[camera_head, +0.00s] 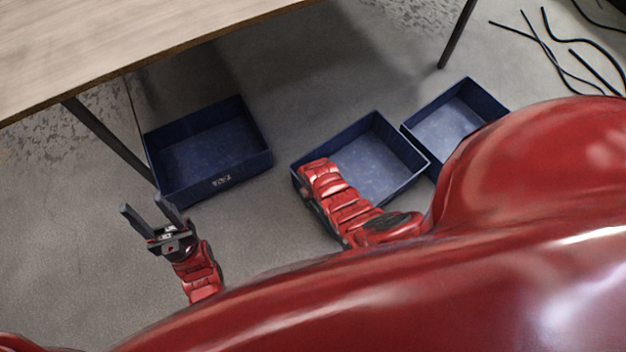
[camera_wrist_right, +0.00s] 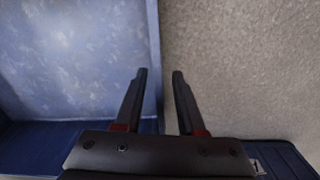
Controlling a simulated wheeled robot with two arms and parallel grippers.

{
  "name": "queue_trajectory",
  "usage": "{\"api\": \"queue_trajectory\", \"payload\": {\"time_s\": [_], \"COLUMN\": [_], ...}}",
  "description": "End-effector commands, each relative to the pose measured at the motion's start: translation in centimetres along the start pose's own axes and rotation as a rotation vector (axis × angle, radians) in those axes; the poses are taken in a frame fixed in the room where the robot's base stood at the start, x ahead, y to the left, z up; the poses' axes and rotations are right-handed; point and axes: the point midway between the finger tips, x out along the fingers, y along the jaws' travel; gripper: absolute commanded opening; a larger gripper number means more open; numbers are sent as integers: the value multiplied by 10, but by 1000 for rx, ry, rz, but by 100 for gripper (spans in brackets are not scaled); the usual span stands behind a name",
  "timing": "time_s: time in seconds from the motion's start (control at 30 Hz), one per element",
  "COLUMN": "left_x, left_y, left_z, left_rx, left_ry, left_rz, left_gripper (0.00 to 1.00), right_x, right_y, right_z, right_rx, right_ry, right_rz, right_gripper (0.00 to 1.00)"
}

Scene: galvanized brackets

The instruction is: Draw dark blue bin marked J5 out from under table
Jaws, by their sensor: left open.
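Three dark blue open bins stand on the floor in the head view: a left bin (camera_head: 215,183) beside the table leg, a middle bin (camera_head: 395,190) and a right bin (camera_head: 463,95). The left bin has a small pale label on its front wall, too small to read surely; I cannot tell which bin is J5. My left gripper (camera_head: 150,203) is open and empty, in front of the left bin's near-left corner. My right arm reaches over the middle bin's left side; its fingers are hidden there. In the right wrist view my right gripper (camera_wrist_right: 160,73) is open, beside a blue bin wall (camera_wrist_right: 153,50).
The wooden table (camera_head: 120,45) spans the upper left, with dark legs (camera_head: 105,138) and (camera_head: 457,35). Black cables (camera_head: 560,50) lie on the floor at upper right. Bare floor lies left of and between the left and middle bins. A partly cut-off label (camera_wrist_right: 258,167) shows at lower right in the wrist view.

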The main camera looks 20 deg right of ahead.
Motion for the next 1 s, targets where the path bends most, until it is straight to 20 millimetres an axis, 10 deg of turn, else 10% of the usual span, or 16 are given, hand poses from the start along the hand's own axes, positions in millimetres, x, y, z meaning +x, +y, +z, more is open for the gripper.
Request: {"api": "queue_trajectory", "payload": {"time_s": [0.47,1.0], "left_x": [5,39], "left_y": [0,-2], "left_z": [0,-5], "left_rx": [-1,-3], "left_ry": [-2,-8], "left_rz": [-3,-10], "left_gripper": [50,50], "right_x": [-9,-111], "right_y": [0,0], "right_z": [1,-1], "right_rx": [-1,-1], "right_ry": [-2,5], "right_rz": [0,0], "right_gripper": [47,47]}}
